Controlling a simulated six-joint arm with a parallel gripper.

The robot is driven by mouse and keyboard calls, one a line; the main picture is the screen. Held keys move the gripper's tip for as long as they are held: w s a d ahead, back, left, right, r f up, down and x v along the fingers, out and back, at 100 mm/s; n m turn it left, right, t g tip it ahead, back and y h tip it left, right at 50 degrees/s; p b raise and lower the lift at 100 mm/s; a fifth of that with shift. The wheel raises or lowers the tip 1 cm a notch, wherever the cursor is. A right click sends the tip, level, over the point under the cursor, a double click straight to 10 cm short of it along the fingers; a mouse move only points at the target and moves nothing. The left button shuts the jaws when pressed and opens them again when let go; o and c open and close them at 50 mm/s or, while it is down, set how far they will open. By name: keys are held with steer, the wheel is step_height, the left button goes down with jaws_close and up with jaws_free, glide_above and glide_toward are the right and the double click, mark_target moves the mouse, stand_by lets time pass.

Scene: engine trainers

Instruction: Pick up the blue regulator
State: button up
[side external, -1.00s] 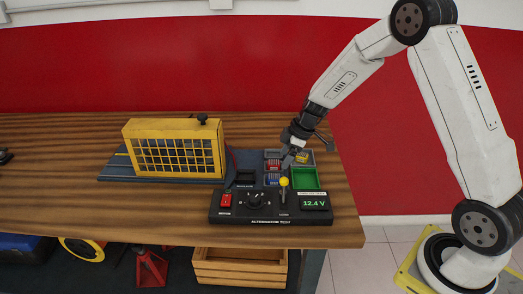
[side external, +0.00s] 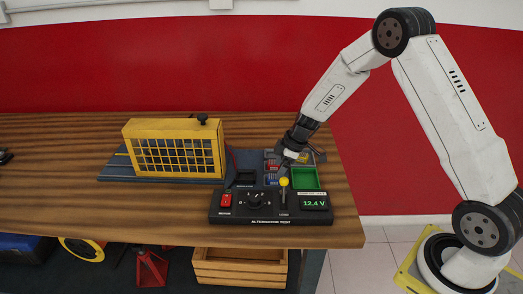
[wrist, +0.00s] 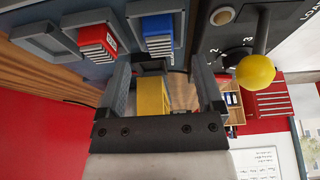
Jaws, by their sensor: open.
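The blue regulator (wrist: 158,32) sits in a slot of the dark parts tray, at the top middle of the wrist view. In the side view the blue regulator (side external: 272,178) is at the tray's front, left of the green bin. My gripper (wrist: 161,64) is open, its two fingers apart, with the blue regulator beyond the fingertips and not between them. A yellow block (wrist: 152,97) shows in the space between the fingers; I cannot tell if they touch it. In the side view my gripper (side external: 298,160) hangs over the tray's right-back part, partly hiding it.
A red regulator (side external: 272,166) sits behind the blue one. A green bin (side external: 305,178) lies to the right. The black test panel (side external: 240,215) with a yellow-knobbed lever (side external: 284,183) stands in front. A yellow caged unit (side external: 174,148) stands left.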

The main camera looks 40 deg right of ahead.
mark_target(274, 176)
steer(key=shift+x, duration=1.8)
jaws_close()
